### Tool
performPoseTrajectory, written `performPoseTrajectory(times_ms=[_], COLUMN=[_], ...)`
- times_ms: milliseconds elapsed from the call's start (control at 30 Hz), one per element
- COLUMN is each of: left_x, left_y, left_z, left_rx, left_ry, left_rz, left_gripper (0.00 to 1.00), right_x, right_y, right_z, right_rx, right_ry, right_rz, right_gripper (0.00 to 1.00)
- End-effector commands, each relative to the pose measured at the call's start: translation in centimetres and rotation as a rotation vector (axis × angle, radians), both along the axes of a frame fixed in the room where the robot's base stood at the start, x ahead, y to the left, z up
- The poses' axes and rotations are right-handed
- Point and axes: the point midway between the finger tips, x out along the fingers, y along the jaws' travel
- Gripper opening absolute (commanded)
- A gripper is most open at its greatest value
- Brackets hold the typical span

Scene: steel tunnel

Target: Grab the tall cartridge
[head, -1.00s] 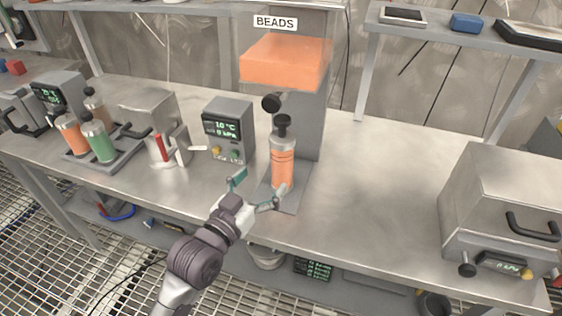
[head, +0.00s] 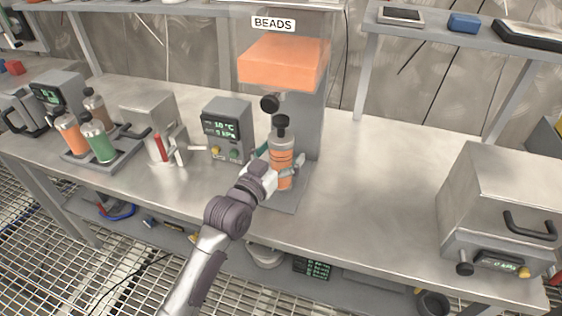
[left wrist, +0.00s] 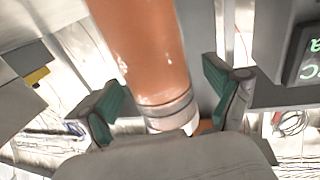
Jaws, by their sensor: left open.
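The tall cartridge (head: 281,152) stands upright on the base of the bead dispenser, under its nozzle. It has an orange body, a grey top and a black knob. My left gripper (head: 280,168) is at its lower half, with the fingers open on either side of it. In the left wrist view the orange cartridge (left wrist: 150,50) lies between the two green-padded fingers of the left gripper (left wrist: 165,105), with gaps visible at both sides. The hand hides part of the cartridge's lower left side in the head view. My right gripper is not in view.
The bead dispenser (head: 284,62) rises behind the cartridge. A grey display box (head: 227,130) stands close on the left. A rack with several bottles (head: 98,138) is farther left. A steel box with a handle (head: 500,215) is at right. The bench between is clear.

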Motion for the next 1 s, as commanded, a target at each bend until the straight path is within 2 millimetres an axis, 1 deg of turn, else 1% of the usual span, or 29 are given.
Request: performPoseTrajectory(times_ms=[33,67,100,567,600,833,1000], left_x=[0.0,0.0,0.0,0.0,0.0,0.0,0.0], left_y=[0.0,0.0,0.0,0.0,0.0,0.0,0.0], left_z=[0.0,0.0,0.0,0.1,0.1,0.4,1.6], left_rx=[0.0,0.0,0.0,-0.001,-0.001,-0.001,-0.004], left_ry=[0.0,0.0,0.001,-0.003,-0.003,-0.003,-0.005], left_rz=[0.0,0.0,0.0,0.0,0.0,0.0,0.0], left_gripper=[0.9,0.87,0.8,0.04,0.01,0.01,0.01], right_x=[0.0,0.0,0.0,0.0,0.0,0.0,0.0], right_y=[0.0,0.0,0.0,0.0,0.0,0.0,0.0], right_z=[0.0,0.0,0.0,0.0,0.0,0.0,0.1], right_rx=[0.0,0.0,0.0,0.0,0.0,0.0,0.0], right_ry=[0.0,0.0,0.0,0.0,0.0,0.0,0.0], right_rz=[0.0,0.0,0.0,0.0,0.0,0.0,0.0], right_gripper=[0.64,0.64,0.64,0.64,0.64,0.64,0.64])
